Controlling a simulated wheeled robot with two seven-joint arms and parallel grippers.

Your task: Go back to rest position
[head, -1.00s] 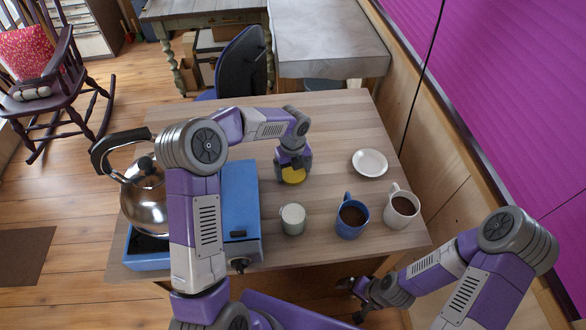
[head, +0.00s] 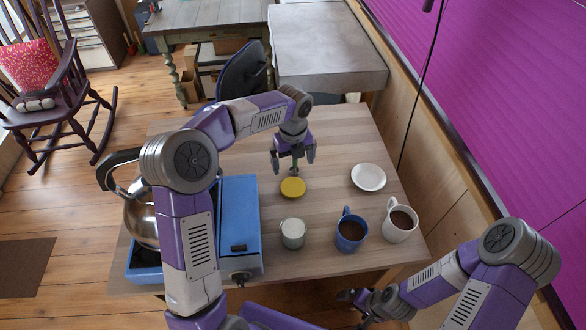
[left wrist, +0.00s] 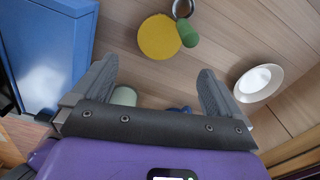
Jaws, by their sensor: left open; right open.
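My left gripper (head: 293,158) is open and empty above the table (head: 345,130), just behind a round yellow object (head: 292,187). In the left wrist view its two fingers (left wrist: 160,92) are spread wide. The yellow object (left wrist: 159,37) lies beyond them, with a green cylinder (left wrist: 188,33) and part of a metal ring (left wrist: 183,8) beside it. My right gripper (head: 354,299) is open, low beside the table's front edge; its fingers are small and partly dark there.
A blue stove (head: 238,215) bears a metal kettle (head: 138,218), partly behind my left arm. A pale cup (head: 292,233), a blue mug (head: 350,233), a white mug (head: 400,222) and a white saucer (head: 368,177) stand on the right half. The far table area is clear.

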